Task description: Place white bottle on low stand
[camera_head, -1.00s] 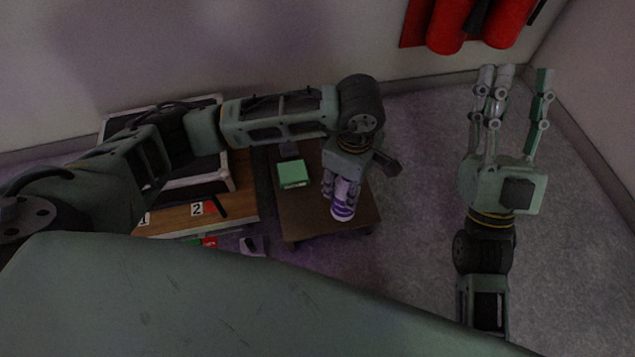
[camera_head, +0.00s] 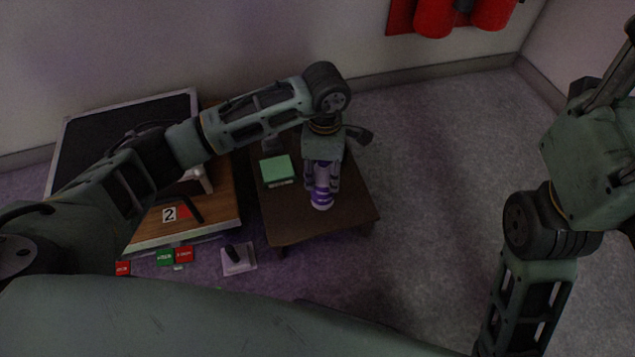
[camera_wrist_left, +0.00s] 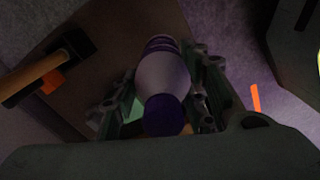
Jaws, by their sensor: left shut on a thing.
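The white bottle (camera_head: 322,198) has purple bands and a purple cap. My left gripper (camera_head: 321,180) is shut on it and holds it upright over the low brown stand (camera_head: 290,226). In the left wrist view the bottle (camera_wrist_left: 163,77) sits between the fingers of my left gripper (camera_wrist_left: 165,95), above the stand (camera_wrist_left: 112,40). I cannot tell whether its base touches the stand top. My right arm is at the right edge of the head view; its fingers are mostly cut off.
A green box (camera_head: 277,168) lies on the stand's left part. A hammer (camera_wrist_left: 45,70) shows in the left wrist view. A wooden table (camera_head: 215,212) with a number 2 label stands to the left. Red cylinders (camera_head: 440,15) hang on the back wall. Grey floor right of the stand is clear.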

